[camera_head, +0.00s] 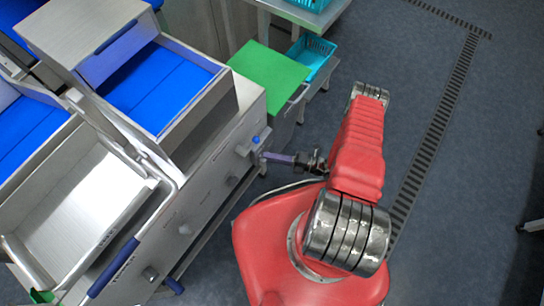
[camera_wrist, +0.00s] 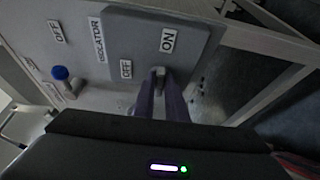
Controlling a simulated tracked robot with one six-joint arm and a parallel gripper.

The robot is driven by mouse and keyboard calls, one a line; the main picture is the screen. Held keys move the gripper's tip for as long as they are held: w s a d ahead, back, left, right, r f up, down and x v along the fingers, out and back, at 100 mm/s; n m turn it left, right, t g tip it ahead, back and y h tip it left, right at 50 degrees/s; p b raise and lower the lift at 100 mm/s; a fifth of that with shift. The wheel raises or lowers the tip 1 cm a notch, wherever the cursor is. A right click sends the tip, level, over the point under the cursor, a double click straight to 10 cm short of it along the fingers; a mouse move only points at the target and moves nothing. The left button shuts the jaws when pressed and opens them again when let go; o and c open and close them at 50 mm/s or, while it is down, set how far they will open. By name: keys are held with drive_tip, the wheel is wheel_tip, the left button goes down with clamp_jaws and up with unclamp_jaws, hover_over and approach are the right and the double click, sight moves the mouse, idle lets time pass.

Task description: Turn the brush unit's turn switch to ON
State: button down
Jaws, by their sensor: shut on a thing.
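My gripper (camera_wrist: 160,84) is shut on this knob. The fingers hide part of it, and I cannot tell which way it points. In the head view my gripper (camera_head: 264,155) reaches left from my red arm to the machine's side panel.
A blue button (camera_wrist: 60,73) sits on the panel beside the switch plate; it also shows in the head view (camera_head: 256,139). The steel machine (camera_head: 212,185) has blue belts and rails. A green board (camera_head: 270,68) stands behind. The floor to the right is clear.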

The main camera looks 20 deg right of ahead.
drive_tip(key=shift+w+d+f, duration=0.1)
drive_tip(key=shift+w+d, duration=0.05)
idle(0.3)
drive_tip(key=c, duration=1.8)
unclamp_jaws()
drive_tip(key=v, duration=1.3)
drive_tip(key=shift+s+d, duration=0.15)
drive_tip(key=shift+s, duration=0.2)
drive_tip(key=shift+f, duration=0.1)
